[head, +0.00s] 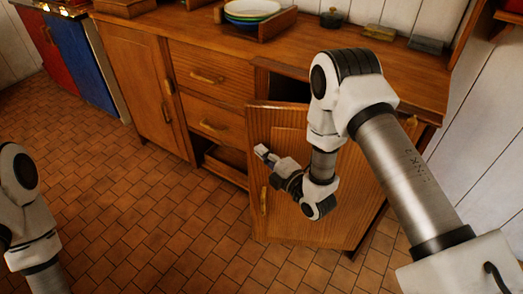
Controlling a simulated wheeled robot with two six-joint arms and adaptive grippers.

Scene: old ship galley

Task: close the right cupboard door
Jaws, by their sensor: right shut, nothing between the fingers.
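The right cupboard door (285,222) is a brown wooden panel that stands partly open, its left edge swung out from the wooden cabinet (160,35). A dark gap shows above and behind its top edge. Its handle (263,200) is near its left edge. My right gripper (263,152) is shut and empty, in front of the door's upper left part, above the handle. I cannot tell whether it touches the door. My right arm hides part of the door. Only links of my left arm show at the left edge; its gripper is out of view.
The left cupboard door (140,85) is shut. Two drawers (200,72) are in the middle, above an open compartment (225,165). Stacked bowls (252,12) in a wooden rack and small dark items stand on the top. The tiled floor (150,210) in front is clear.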

